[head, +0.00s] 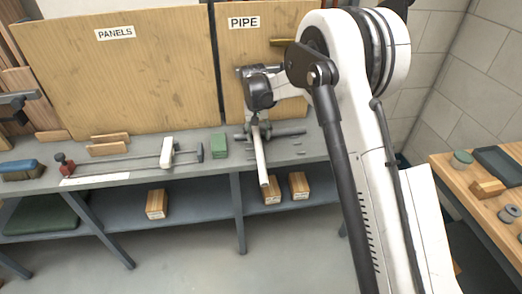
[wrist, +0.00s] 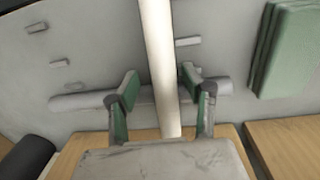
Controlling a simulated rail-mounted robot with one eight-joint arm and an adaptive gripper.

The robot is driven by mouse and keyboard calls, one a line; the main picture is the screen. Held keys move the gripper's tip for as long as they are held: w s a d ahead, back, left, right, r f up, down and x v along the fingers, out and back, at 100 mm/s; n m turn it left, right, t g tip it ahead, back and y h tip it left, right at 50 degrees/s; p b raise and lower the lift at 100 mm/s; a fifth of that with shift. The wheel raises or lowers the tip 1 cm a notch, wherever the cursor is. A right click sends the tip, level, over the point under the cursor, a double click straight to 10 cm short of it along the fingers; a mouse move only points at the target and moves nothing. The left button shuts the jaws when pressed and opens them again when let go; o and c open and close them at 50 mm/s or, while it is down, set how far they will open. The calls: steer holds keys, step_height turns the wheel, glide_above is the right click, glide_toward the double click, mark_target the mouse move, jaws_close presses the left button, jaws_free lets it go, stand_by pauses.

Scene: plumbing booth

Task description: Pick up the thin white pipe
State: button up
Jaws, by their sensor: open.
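The thin white pipe (head: 261,160) slants from under my gripper toward the front edge of the grey bench in the head view. In the wrist view the pipe (wrist: 158,50) runs from the top edge down between my two fingers. My gripper (wrist: 159,80) is open, with one green-padded finger on each side of the pipe and a visible gap on both sides. In the head view my gripper (head: 258,128) is over the pipe's far end and hides it. I cannot tell the height of the fingertips against the pipe.
A grey bar (wrist: 75,101) lies crosswise behind the pipe and fingers. Small grey pieces are scattered around it. A green stack (wrist: 285,48) lies to the right in the wrist view. The PIPE board (head: 235,75) stands behind the bench (head: 200,179). A bar clamp (head: 120,164) lies left.

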jaws_close()
stand_by(0.3)
